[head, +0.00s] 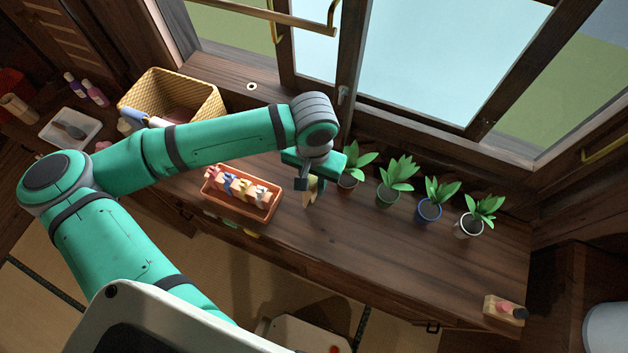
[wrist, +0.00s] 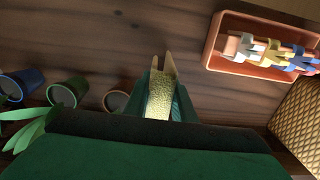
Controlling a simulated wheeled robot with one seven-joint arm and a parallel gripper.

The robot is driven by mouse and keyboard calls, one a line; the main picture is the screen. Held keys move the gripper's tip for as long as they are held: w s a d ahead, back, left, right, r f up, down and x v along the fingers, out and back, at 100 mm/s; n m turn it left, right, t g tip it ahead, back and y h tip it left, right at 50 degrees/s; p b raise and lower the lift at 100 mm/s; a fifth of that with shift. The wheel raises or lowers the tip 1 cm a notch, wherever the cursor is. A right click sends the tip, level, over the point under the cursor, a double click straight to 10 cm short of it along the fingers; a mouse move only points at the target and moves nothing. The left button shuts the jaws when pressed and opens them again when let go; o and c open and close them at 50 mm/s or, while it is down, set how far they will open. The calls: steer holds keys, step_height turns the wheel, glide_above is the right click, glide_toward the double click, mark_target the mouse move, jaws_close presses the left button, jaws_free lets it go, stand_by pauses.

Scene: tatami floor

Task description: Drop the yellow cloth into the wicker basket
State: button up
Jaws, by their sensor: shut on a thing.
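My gripper (head: 312,188) is over the dark wooden counter, right of the terracotta tray. It is shut on the yellow cloth (wrist: 160,98), a narrow piece that sticks out past the fingers (wrist: 164,92). In the head view the cloth (head: 308,196) hangs down from the fingers. I cannot tell how far it is above the counter. The wicker basket (head: 153,86) stands at the back left of the counter, beyond my forearm, which hides part of its front. Something reddish lies inside it. The basket (wrist: 300,118) also shows at the right edge of the wrist view.
Several potted plants (head: 390,187) line the window right of my gripper. A white tray (head: 90,129) and bottles (head: 95,91) are far left. A wooden block (head: 496,310) is front right.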

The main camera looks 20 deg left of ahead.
steer(key=o, duration=1.1)
steer(key=shift+a, duration=0.1)
steer(key=shift+c, duration=0.2)
steer(key=shift+w, duration=0.1)
step_height(320, 180, up, 8)
steer(key=shift+f, duration=0.2)
steer(key=shift+r, duration=0.1)
